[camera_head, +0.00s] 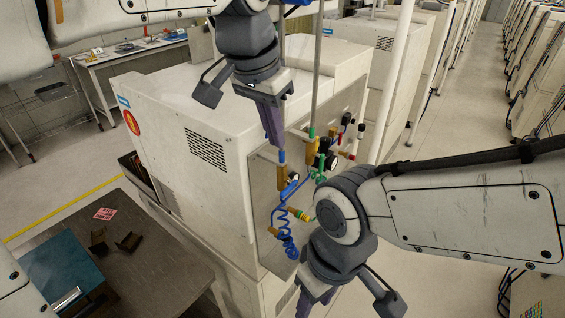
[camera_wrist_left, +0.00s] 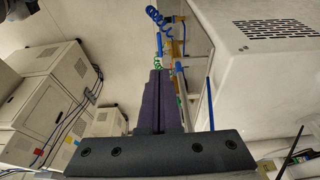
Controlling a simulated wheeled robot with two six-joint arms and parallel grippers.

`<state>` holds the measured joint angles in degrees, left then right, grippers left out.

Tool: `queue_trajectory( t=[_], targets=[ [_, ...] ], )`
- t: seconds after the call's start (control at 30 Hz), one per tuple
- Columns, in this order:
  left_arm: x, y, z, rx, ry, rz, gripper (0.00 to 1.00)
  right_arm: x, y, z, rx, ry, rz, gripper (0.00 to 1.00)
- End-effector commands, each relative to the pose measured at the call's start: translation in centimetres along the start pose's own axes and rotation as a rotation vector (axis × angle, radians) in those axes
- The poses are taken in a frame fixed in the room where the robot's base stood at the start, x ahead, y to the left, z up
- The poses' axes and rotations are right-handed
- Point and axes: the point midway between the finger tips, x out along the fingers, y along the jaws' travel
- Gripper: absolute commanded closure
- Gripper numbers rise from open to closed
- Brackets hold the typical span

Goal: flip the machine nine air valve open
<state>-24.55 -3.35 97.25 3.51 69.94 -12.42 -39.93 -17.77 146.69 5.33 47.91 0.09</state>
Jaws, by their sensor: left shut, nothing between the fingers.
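The air valve assembly (camera_head: 283,177) is on the side panel of the white machine (camera_head: 195,115), with brass fittings and blue parts. I cannot tell for sure which way its handle is turned. My left gripper (camera_head: 275,146) is shut and empty, pointing down just above the brass and blue fittings; I cannot tell if it touches them. In the left wrist view, its purple fingers (camera_wrist_left: 157,72) are together, with the blue coiled hose (camera_wrist_left: 155,14) beyond them. My right gripper (camera_head: 308,299) is low in the head view, its fingers partly cut off by the frame edge.
A blue coiled hose (camera_head: 287,238) hangs below the fittings. Red and black fittings (camera_head: 347,120) and a vertical pipe (camera_head: 317,70) stand close by. A dark table (camera_head: 150,265) stands at the lower left. More white machines line the aisle (camera_head: 470,90), whose floor is clear.

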Motion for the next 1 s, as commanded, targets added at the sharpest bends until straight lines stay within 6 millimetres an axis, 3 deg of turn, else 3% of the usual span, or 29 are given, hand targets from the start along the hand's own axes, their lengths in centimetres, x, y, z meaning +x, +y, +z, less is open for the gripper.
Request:
queue_trajectory(
  t=[0.4,0.53,0.73,1.0],
  targets=[
    [8.5,-0.1,0.3,-0.003,-0.007,0.001,1.0,-1.5,-0.1,-0.1,0.001,0.0,0.0,0.53],
    [10.4,-0.2,0.9,-0.004,-0.006,0.0,1.0,-2.0,-0.1,-0.1,0.001,0.0,0.0,0.53],
    [12.0,-0.2,1.3,-0.005,-0.001,-0.001,1.0,-2.3,-0.2,-0.1,0.001,0.0,0.0,0.53],
    [12.3,-0.2,1.4,-0.004,0.0,-0.001,1.0,-2.3,-0.2,-0.1,0.001,0.0,0.0,0.53]
  ],
)
